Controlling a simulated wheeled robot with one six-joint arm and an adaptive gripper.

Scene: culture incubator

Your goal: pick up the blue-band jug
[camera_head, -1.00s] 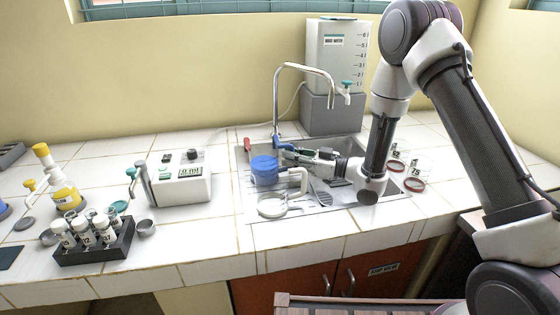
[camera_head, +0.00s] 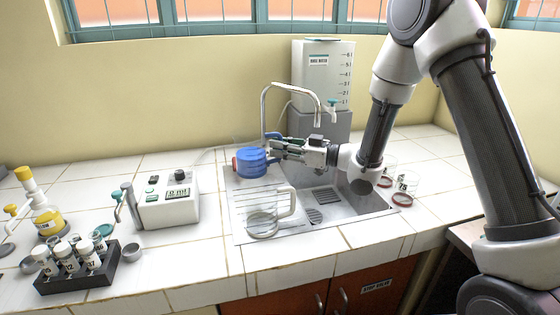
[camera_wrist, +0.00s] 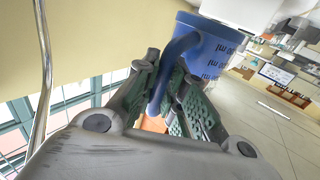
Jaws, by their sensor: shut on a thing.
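The blue-band jug (camera_head: 251,162) is over the back left of the sink's drainboard, left of my gripper. Its blue body with millilitre marks also shows in the wrist view (camera_wrist: 212,48). My gripper (camera_head: 280,147) is shut on the jug's blue handle (camera_wrist: 172,68), which passes between the two fingers in the wrist view. The jug appears held above the drainboard, apart from it. Its exact tilt is hard to tell.
The tap (camera_head: 265,105) arches close behind my gripper. A water tank (camera_head: 325,72) stands behind. Red-rimmed dishes (camera_head: 402,199) lie right, a meter box (camera_head: 167,207) left.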

